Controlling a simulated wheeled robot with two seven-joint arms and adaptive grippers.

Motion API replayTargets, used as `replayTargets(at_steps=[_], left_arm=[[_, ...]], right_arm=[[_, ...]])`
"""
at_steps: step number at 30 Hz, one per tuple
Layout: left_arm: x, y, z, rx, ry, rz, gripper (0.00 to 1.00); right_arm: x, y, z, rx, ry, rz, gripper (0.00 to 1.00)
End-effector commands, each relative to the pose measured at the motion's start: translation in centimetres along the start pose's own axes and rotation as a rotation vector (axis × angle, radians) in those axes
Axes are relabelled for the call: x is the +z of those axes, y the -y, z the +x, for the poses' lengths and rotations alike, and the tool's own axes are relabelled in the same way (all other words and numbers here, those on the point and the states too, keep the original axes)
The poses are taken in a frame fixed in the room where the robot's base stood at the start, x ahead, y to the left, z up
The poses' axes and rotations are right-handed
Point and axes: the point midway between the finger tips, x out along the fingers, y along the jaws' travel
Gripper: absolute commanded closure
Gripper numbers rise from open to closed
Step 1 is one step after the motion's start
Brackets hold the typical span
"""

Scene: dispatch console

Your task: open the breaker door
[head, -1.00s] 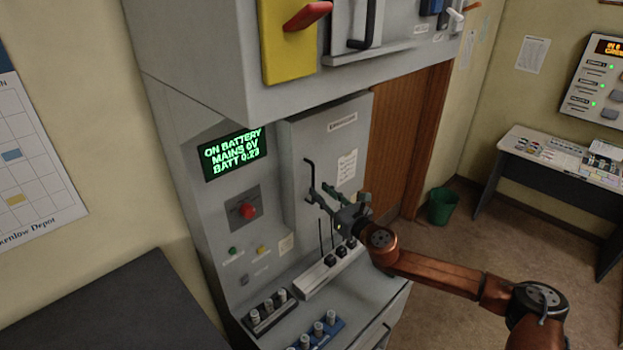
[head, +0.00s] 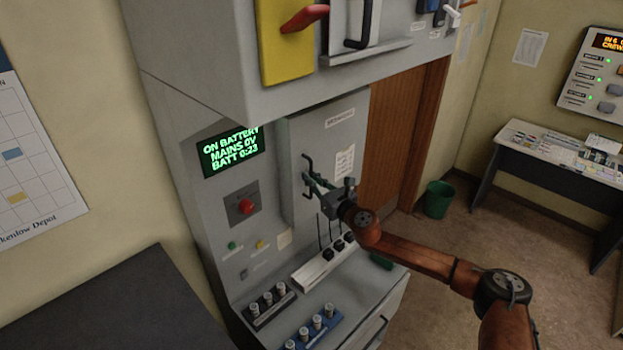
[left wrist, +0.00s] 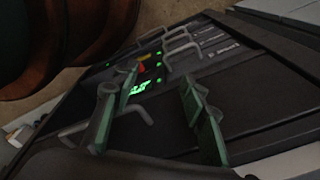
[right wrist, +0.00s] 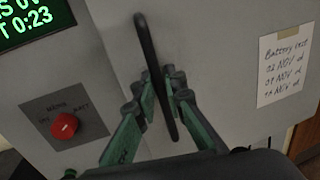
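The breaker door (head: 328,145) is a grey panel on the console's front with a label and a paper note; it appears closed. Its black bar handle (head: 307,172) is on the door's left side and also shows in the right wrist view (right wrist: 146,40). My right gripper (head: 312,181) is at the handle. In the right wrist view its green fingers (right wrist: 160,92) are drawn together on either side of the bar, shut on it. My left gripper (left wrist: 158,85) is open and empty in the left wrist view, and is out of the head view.
A red rotary switch (head: 246,207) and a green-lettered display (head: 232,152) are left of the door. A white plug strip (head: 318,268) and fuse racks (head: 268,308) are on the ledge below. An overhanging cabinet (head: 200,75) is above. Open floor is to the right.

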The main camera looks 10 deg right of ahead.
Motion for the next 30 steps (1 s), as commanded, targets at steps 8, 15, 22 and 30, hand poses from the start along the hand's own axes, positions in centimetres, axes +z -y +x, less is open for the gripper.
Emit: replayTargets(at_steps=[8,15,22,30], left_arm=[[0.5,-0.1,0.0,0.001,0.007,-0.001,0.60],[0.3,-0.2,0.0,0.002,0.005,-0.001,0.60],[0.0,-0.1,0.1,0.001,0.000,0.000,0.60],[0.1,-0.2,1.7,0.001,-0.001,0.000,0.60]], right_arm=[[0.0,0.0,0.0,0.000,0.000,0.000,1.00],[0.0,0.0,0.0,0.000,0.000,0.000,1.00],[0.0,0.1,-0.1,0.000,0.001,0.000,1.00],[-0.3,1.8,-1.7,0.010,0.001,-0.003,1.00]])
